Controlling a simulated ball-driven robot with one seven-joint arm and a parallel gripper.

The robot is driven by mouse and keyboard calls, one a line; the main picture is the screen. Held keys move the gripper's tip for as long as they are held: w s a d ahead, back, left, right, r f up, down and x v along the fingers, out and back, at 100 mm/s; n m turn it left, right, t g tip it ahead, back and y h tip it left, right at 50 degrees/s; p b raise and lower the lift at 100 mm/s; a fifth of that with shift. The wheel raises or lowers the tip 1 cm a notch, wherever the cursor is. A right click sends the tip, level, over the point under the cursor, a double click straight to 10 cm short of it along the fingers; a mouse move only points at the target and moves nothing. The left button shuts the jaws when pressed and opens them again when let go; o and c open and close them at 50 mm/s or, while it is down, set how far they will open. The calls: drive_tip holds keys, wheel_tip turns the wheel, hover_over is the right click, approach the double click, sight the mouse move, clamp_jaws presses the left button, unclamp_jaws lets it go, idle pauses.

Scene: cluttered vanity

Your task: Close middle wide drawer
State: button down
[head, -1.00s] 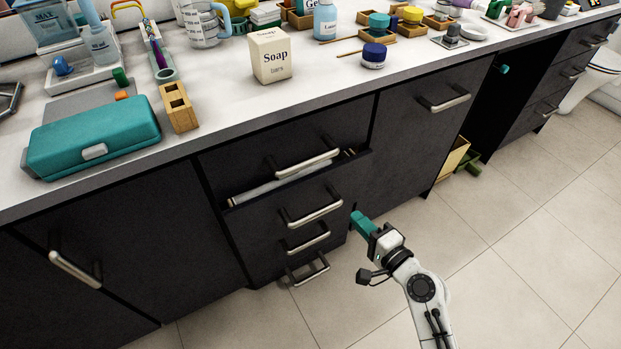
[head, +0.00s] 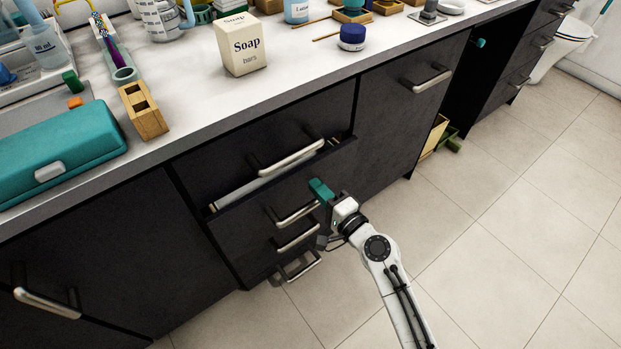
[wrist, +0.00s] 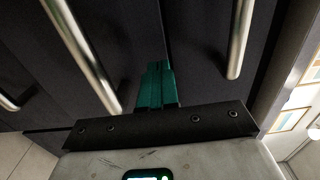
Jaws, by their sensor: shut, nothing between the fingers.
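The middle wide drawer (head: 247,222) is dark with a bar handle (head: 297,213) and stands partly open below the top drawer. Its front juts out, and a narrow strip of its inside (head: 255,187) shows. My gripper (head: 319,189) has teal fingers, shut and empty. It is in front of the right part of the drawer front, just right of the handle; I cannot tell whether it touches. In the wrist view the shut fingers (wrist: 155,86) point at dark fronts, between two metal bar handles.
The top drawer's handle (head: 292,157) is just above the open drawer. Lower handles (head: 298,238) stick out below. The counter above holds a soap box (head: 241,45), a teal case (head: 60,150) and other clutter. The tiled floor (head: 490,230) on the right is clear.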

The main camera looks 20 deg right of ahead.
sight(303, 173)
drive_tip(key=shift+x, duration=1.65)
drive_tip(key=b+x, duration=0.1)
drive_tip(key=x, duration=0.3)
drive_tip(key=shift+f, duration=0.1)
drive_tip(key=shift+s, duration=0.1)
drive_tip(key=shift+d, duration=0.1)
